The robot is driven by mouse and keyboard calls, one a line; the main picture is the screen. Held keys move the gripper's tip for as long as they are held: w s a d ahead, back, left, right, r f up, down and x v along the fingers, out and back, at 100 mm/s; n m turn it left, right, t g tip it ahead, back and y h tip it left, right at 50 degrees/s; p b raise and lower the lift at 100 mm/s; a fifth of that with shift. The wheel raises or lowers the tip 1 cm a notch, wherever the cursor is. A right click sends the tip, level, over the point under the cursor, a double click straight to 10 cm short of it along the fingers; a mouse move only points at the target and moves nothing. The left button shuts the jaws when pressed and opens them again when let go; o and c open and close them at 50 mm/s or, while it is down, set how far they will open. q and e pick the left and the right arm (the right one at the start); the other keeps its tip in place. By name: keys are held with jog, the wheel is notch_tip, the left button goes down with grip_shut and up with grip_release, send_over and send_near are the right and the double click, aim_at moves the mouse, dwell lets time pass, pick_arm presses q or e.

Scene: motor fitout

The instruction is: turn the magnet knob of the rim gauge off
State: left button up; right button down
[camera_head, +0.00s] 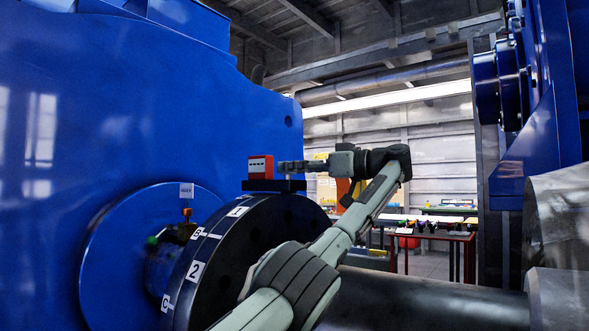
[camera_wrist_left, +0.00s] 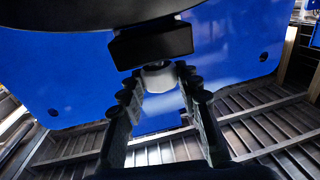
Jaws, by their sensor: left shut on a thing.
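The rim gauge (camera_head: 260,167) is a small red box with a pale face, on a black base block (camera_head: 273,186) atop the rim of the dark coupling disc (camera_head: 262,240). My left gripper (camera_head: 287,167) reaches in beside it from the right. In the left wrist view the black block (camera_wrist_left: 150,46) carries a pale round magnet knob (camera_wrist_left: 159,77). The fingers of my left gripper (camera_wrist_left: 160,84) are on both sides of this knob and shut on it. The knob's marking cannot be read. My right gripper does not show.
A large blue housing (camera_head: 110,90) fills the left. A blue disc (camera_head: 110,255) stands behind the coupling disc, with a small tag (camera_head: 187,190) above. A dark shaft (camera_head: 430,298) runs to the right. A red-framed table (camera_head: 435,236) stands farther back.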

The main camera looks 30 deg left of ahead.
pick_arm(q)
jog(key=o, duration=1.2)
jog(key=d, duration=0.7)
jog(key=shift+w+d, duration=0.15)
jog(key=shift+d, duration=0.1)
jog(key=shift+c, duration=0.2)
